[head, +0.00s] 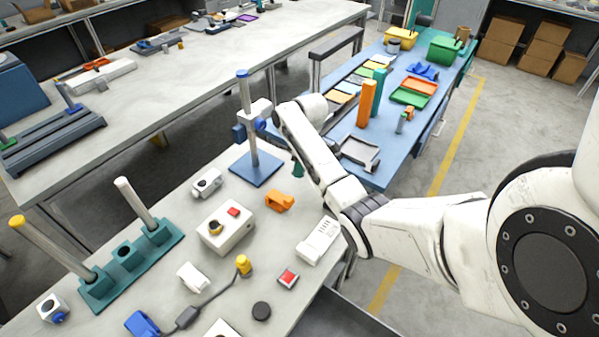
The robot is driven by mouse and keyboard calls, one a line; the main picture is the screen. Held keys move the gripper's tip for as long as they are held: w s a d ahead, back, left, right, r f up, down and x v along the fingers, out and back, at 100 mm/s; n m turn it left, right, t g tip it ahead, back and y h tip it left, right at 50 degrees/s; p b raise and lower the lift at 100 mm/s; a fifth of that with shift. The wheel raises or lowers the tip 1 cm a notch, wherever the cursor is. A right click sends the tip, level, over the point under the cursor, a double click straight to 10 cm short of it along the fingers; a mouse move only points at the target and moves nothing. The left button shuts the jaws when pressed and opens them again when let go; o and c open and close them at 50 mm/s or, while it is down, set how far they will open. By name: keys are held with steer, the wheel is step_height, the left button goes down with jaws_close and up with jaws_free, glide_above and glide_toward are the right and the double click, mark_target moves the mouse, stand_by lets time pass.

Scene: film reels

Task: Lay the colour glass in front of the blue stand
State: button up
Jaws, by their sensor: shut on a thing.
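The blue stand (256,168) has a square blue base on the near grey bench and an upright post with a blue cap. My arm reaches in from the right and bends just right of the post. My gripper is hidden behind my own arm, so its fingers do not show. A small dark green piece (297,170) shows at the lower left edge of my arm, right of the base. It may be the colour glass, but most of it is covered and I cannot tell what holds it.
An orange block (280,200), a white box with a red button (226,227) and a white handset (318,241) stand in front of the base. A teal rack (132,265) with two rods is at left. Small clear patches lie between these things.

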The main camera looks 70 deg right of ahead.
steer(key=shift+w+d+f, duration=0.2)
steer(key=shift+w+f, duration=0.1)
steer(key=shift+f, duration=1.6)
steer(key=shift+f, duration=0.1)
steer(key=o, duration=1)
steer(key=shift+o, duration=0.2)
steer(key=r, duration=0.4)
steer(key=s+r, duration=0.1)
steer(key=r, duration=0.7)
steer(key=shift+s+r, duration=0.1)
steer(key=shift+s, duration=0.15)
steer(key=shift+d, duration=0.1)
